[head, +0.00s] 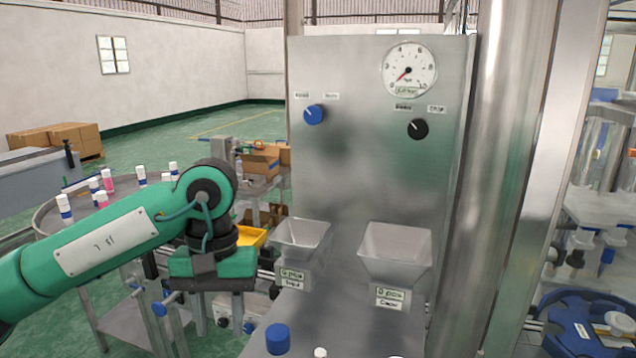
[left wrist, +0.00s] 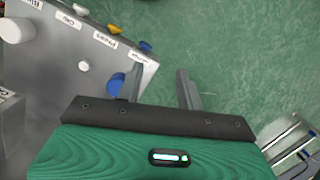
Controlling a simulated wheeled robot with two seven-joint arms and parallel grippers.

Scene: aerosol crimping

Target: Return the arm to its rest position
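My left arm, green with black joints, comes in from the left in the head view. Its gripper (head: 218,308) points down in front of the panel's left edge, near the round table. A blue knob (left wrist: 116,84) on a grey panel shows beside the left finger. My right gripper is in neither view.
A steel panel (head: 350,165) with a gauge (head: 409,70) and two knobs stands ahead. A blue cap (head: 278,338) is at the bottom. Several small bottles stand on a round table (head: 48,218) behind my arm.

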